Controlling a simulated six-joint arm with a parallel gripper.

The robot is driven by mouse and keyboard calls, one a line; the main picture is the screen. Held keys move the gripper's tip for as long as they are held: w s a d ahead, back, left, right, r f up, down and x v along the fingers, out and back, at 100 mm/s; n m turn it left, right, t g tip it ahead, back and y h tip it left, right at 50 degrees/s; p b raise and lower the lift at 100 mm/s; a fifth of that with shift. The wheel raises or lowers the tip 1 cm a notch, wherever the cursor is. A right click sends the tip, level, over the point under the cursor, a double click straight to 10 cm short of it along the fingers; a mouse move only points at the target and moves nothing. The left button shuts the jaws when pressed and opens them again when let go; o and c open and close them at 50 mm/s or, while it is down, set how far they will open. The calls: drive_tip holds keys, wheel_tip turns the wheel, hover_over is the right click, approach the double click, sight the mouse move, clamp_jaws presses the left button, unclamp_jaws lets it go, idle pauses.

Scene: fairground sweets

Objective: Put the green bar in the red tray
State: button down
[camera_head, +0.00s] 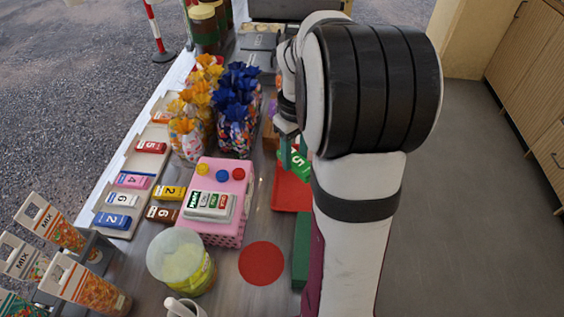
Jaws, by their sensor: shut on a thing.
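The green bar (301,164), with a white digit on its face, is at the fingers of my gripper (290,153), which is shut on it. The bar is tilted and shows over the far part of the red tray (289,195). I cannot tell whether it touches the tray. My arm covers the right side of the tray and part of the gripper.
Wrapped sweet bags (237,130) stand behind. A red disc (261,263) and a green block (301,248) are in front.

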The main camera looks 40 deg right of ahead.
drive_tip(key=s+d+f, duration=0.7)
drive_tip(key=s+d, duration=0.3)
drive_tip(key=s, duration=0.1)
drive_tip(key=w+f, duration=0.2)
drive_tip(key=w, duration=0.1)
drive_tip(key=w+a+f, duration=0.1)
drive_tip(key=w+f, duration=0.1)
drive_tip(key=w, duration=0.1)
drive_tip(key=w+a+f, duration=0.1)
drive_tip(key=w+f, duration=0.1)
drive_tip(key=w, duration=0.2)
drive_tip(key=shift+a+f, duration=0.25)
drive_tip(key=shift+f, duration=0.05)
drive_tip(key=shift+w+a+f, duration=0.1)
drive_tip(key=shift+w+f, duration=0.05)
drive_tip(key=shift+f, duration=0.95)
drive_tip(key=shift+w+f, duration=0.15)
drive_tip(key=shift+f, duration=0.9)
drive_tip(key=shift+f, duration=0.1)
drive_tip(key=shift+c, duration=2.1)
unclamp_jaws()
